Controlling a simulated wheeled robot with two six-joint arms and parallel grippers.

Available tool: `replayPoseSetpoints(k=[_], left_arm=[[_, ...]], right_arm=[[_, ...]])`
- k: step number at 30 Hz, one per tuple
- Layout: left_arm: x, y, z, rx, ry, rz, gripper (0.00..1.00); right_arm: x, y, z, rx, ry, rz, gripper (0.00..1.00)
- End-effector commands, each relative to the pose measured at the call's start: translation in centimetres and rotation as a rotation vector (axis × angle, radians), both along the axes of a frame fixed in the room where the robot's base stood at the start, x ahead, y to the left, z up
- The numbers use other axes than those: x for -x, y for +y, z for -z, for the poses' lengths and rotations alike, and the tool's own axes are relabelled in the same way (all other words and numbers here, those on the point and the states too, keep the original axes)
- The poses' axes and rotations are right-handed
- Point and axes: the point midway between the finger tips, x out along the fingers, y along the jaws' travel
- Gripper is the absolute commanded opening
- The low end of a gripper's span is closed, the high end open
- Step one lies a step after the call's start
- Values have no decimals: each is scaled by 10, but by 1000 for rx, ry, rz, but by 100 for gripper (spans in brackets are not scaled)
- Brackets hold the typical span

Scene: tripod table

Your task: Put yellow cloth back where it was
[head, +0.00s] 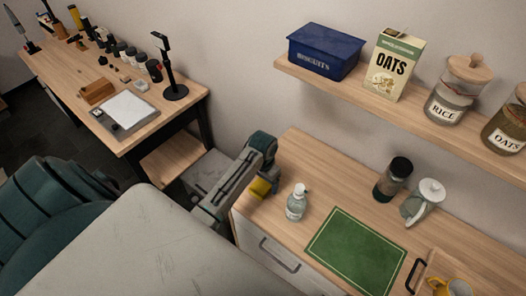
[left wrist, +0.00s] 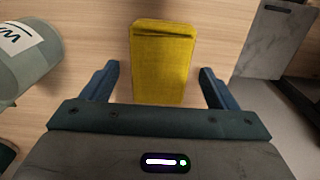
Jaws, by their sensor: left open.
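The yellow cloth (left wrist: 163,62) lies folded on the wooden counter in the left wrist view. In the head view a small yellow part of it (head: 261,187) shows at the counter's left end, the rest hidden by my left arm. My left gripper (left wrist: 157,85) is open, with one finger on each side of the cloth and gaps between. I cannot tell how far above the counter the fingers are. My right gripper is in neither view.
A soap bottle (head: 296,204) stands right of the cloth, beside a green mat (head: 356,252). A dark jar (head: 393,179) and a white-lidded jar (head: 422,203) stand behind the mat. A wooden tray (head: 424,272) with a yellow mug (head: 452,286) is at the lower right.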

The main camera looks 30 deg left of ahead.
Motion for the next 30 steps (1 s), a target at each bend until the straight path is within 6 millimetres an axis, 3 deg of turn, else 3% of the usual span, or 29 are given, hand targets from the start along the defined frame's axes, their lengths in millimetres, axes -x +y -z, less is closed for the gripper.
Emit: replayPoseSetpoints(k=[9,13,15,30], left_arm=[[-2,1,-63,-1,-8,2,81],[-1,0,-95,-2,-3,0,81],[0,0,-106,-1,0,-1,81],[0,0,-114,0,-2,0,81]], right_arm=[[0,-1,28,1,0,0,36],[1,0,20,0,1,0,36],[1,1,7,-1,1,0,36],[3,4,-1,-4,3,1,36]])
